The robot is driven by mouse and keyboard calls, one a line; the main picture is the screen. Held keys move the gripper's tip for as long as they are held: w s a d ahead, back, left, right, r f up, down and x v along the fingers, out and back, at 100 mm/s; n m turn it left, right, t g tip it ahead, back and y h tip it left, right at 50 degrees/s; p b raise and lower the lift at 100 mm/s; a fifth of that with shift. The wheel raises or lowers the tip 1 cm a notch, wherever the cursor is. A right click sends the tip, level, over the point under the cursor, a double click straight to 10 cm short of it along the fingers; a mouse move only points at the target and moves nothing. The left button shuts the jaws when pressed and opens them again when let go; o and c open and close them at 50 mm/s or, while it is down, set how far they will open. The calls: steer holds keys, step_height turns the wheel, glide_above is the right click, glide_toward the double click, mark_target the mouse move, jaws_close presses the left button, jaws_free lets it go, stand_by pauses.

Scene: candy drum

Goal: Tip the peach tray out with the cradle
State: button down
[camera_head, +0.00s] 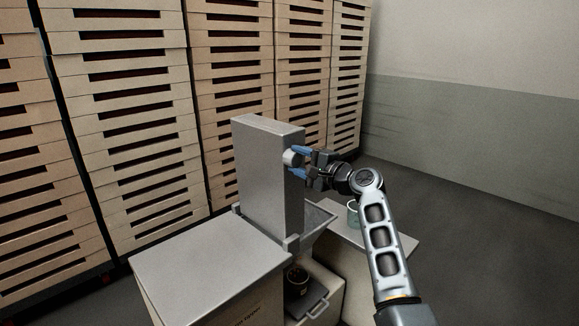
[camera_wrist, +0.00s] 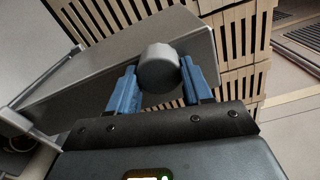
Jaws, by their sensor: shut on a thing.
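The grey cradle (camera_head: 266,180) stands upright on edge, at the right rear of a grey cabinet (camera_head: 205,265) whose partly legible label seems to end in "tipper". A round pale knob (camera_head: 291,158) sticks out from the cradle's right side. My gripper (camera_head: 298,160) is shut on this knob, with one blue finger on either side. The wrist view also shows the knob (camera_wrist: 160,68) between the fingers, with the cradle's grey panel (camera_wrist: 120,60) behind it. I cannot make out a peach tray; the inside of the cradle is hidden.
A grey trough (camera_head: 319,219) lies beside the cradle's foot, partly hidden. A dark container (camera_head: 297,280) sits in a low bay below it. A greenish pot (camera_head: 352,212) stands on a side surface, behind my arm. Tall stacks of slotted trays (camera_head: 130,130) line the back.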

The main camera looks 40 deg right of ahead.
steer(key=shift+d+r+m, duration=0.1)
steer(key=shift+d+m, duration=0.7)
steer(key=shift+d, duration=1)
steer(key=shift+d, duration=0.15)
steer(key=c, duration=0.8)
jaws_free()
steer(key=shift+o, duration=0.2)
steer(key=shift+w+d+f, duration=0.1)
steer(key=shift+f, duration=0.1)
steer(key=s+b, duration=0.1)
steer(key=s, duration=0.7)
